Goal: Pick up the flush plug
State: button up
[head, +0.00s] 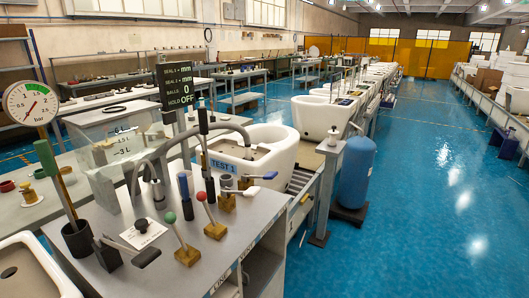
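I cannot tell for certain which item is the flush plug. Several small plug-like pieces stand on the grey bench (215,262) in the foreground of the head view. Among them are a black knob (141,225) on a white card, a grey upright piece (158,193) and a blue-topped cylinder (184,185). A green-knobbed lever (170,217) and a red-knobbed lever (202,197) stand on brown blocks near the bench's front. My gripper is not in view.
A green-handled tool stands in a black holder (77,238) at the bench's left. A clear tank (118,138), a display (178,85) and a pressure gauge (31,103) are behind. Blue floor (440,220) at right is open.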

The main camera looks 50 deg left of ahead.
aim_at(247, 156)
jog(key=i+l, duration=0.1)
jog(key=i, duration=1.35)
jog(key=i+u, duration=0.25)
jog(key=u, duration=0.15)
jog(key=i+u, duration=0.25)
jog(key=u, duration=0.15)
jog(key=i+l+u, duration=0.15)
jog(key=u, duration=0.25)
jog(key=i+l+u, duration=0.25)
jog(key=u, duration=0.15)
jog(key=i, duration=0.05)
